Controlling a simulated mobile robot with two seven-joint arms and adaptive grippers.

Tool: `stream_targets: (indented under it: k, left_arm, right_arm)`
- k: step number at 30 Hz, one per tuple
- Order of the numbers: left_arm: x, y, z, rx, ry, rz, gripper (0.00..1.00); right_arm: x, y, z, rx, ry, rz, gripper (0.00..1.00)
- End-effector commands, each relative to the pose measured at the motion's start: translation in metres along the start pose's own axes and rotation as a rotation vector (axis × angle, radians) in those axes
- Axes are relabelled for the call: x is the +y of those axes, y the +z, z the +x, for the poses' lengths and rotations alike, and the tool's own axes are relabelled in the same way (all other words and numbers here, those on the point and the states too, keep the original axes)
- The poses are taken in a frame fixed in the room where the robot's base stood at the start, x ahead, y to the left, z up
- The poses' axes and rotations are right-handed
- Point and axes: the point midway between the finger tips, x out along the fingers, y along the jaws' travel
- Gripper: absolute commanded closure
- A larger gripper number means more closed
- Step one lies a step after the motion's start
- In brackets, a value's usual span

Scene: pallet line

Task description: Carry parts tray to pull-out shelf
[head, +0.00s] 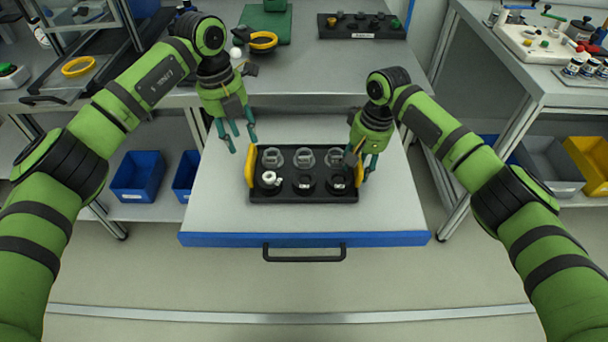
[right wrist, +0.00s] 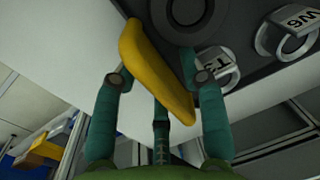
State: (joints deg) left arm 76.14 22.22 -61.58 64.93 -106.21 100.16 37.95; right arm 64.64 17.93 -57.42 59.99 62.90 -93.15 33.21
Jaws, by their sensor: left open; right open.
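The black parts tray (head: 290,196) rests on the pulled-out grey shelf (head: 215,215), which has a blue front edge and a black pull handle. The tray holds clear rings in its back row and dark round parts in its front row, with a white part at front left. My left gripper (head: 241,142) is open and empty, just above and left of the tray's left yellow handle (head: 251,168). My right gripper (head: 359,168) is open at the right yellow handle (head: 359,170). In the right wrist view, that handle (right wrist: 155,72) lies between the spread fingers.
Blue bins (head: 138,176) stand below at left. A second bench (head: 535,80) stands at right. The shelf is bare around the tray.

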Motion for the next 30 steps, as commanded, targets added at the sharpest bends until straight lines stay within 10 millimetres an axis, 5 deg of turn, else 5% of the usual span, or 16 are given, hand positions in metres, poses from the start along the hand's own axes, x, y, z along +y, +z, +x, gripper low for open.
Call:
stream_targets:
  k: [8,21,30]
  left_arm:
    - [0.0,0.0,-0.021,0.0,-0.001,0.0,0.58]
    - [0.0,0.0,-0.021,0.0,-0.001,0.0,0.58]
    - [0.0,0.0,-0.021,0.0,-0.001,0.0,0.58]
  right_arm:
    - [0.0,0.0,-0.005,0.001,0.0,0.0,0.58]
    - [0.0,-0.001,-0.089,0.003,-0.001,0.0,0.58]
    - [0.0,0.0,-0.119,0.0,0.0,0.0,0.58]
